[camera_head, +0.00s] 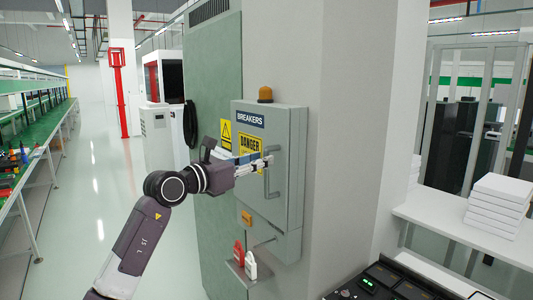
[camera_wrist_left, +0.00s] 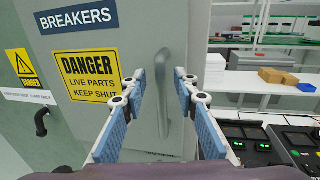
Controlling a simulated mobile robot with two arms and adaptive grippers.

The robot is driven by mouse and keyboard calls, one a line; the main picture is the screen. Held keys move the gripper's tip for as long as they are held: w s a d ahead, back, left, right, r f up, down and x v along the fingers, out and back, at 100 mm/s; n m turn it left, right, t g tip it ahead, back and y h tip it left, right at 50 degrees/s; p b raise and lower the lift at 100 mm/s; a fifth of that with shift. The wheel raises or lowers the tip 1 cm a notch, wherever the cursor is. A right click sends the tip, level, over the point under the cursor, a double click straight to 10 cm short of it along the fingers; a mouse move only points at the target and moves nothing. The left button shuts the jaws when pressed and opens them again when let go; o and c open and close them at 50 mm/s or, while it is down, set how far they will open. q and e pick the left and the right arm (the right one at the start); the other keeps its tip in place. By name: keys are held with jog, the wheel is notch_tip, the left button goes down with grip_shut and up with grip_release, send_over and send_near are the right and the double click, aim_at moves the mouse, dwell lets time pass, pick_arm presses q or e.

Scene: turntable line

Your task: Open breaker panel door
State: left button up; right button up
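The grey breaker panel door (camera_head: 245,190) appears shut on its wall box and carries a "BREAKERS" label and a yellow danger sign. Its vertical bar handle (camera_head: 271,186) is near the door's right edge. In the left wrist view the handle (camera_wrist_left: 163,95) shows between the blue-padded fingers. My left gripper (camera_head: 267,162) is in front of the door at the upper part of the handle. It is open, with its fingers on either side of the handle in the wrist view; I cannot tell whether they touch it. My right gripper is not in view.
An orange beacon (camera_head: 265,94) sits on top of the box. Red and white tags (camera_head: 246,260) stand on a small ledge below. A dark control console (camera_head: 395,282) is at the lower right, near a white table with stacked boxes (camera_head: 498,203). The aisle at left is clear.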

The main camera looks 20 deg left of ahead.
pick_arm(q)
jog(key=shift+p+x, duration=0.35)
jog(key=shift+x, duration=1.15)
grip_shut()
